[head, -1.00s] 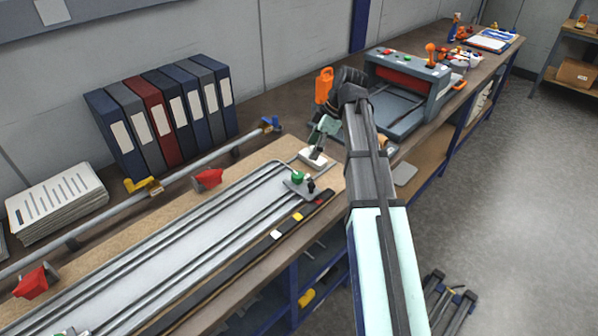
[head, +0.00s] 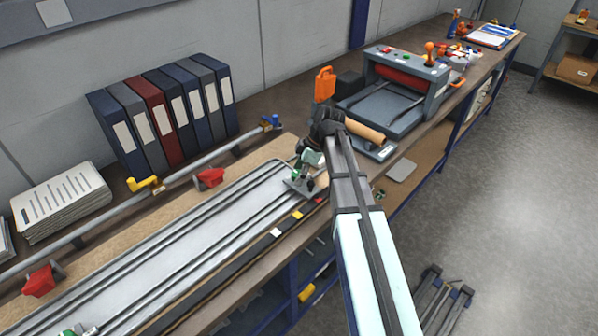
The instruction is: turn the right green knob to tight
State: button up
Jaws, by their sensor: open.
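The right green knob (head: 294,174) sits on a small grey plate (head: 300,187) at the right end of the long silver rail bed (head: 190,245). It is partly hidden by my gripper. My gripper (head: 302,177) points down at the knob with its jaws open, at or just above the plate. Whether the fingers touch the knob or stand around it is too small to tell. Another green knob (head: 70,332) shows at the bottom left edge, at the rail bed's near end, partly cut off.
Red clamps (head: 209,179) stand along the back of the bed, beside a long grey pipe (head: 185,175). Several binders (head: 165,115) stand behind. A grey press (head: 400,95) and a brown roll (head: 365,130) lie right of my gripper. The floor to the right is mostly clear.

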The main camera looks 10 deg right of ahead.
jog(key=shift+c, duration=0.3)
jog(key=c, duration=1.1)
jog(key=shift+o, duration=0.2)
